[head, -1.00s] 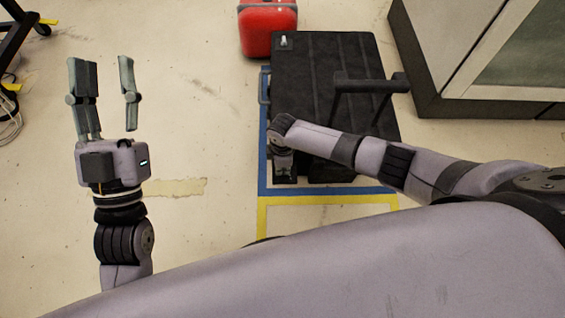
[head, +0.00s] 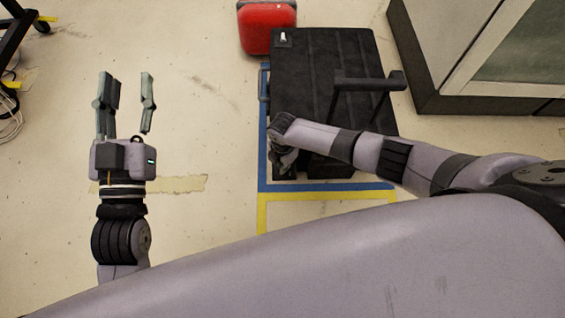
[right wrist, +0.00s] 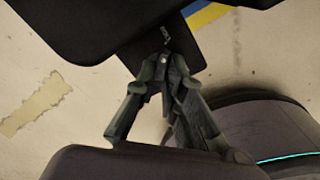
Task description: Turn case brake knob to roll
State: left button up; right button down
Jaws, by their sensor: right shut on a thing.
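The black case (head: 310,65) lies on the floor inside a taped outline, with a raised handle bar on its right. My right gripper (right wrist: 165,60) is at the case's near left corner. In the right wrist view its fingers are closed together on a small dark part, apparently the brake knob (right wrist: 170,38), below the case's dark edge. The fingers mostly hide the knob, and its setting cannot be read. In the head view my right wrist hides most of that corner. My left gripper (head: 126,90) is open and empty, above bare floor left of the case.
A red case (head: 268,27) stands just behind the black case. A large cabinet (head: 480,60) is at the right. Blue and yellow tape (head: 330,188) marks the floor. A dark wheeled frame (head: 15,40) and cables are at the far left. The floor between my left gripper and the case is clear.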

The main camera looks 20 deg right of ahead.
jog(key=shift+s+d+f, duration=0.25)
jog(key=shift+d, duration=0.05)
jog(key=c, duration=1.4)
grip_release()
jog(key=shift+w, duration=0.1)
jog(key=shift+a+r, duration=0.15)
jog(key=shift+w+r, duration=0.1)
jog(key=shift+r, duration=0.45)
notch_tip(320, 180, up, 11)
jog(key=shift+f, duration=0.15)
jog(key=shift+a, duration=0.1)
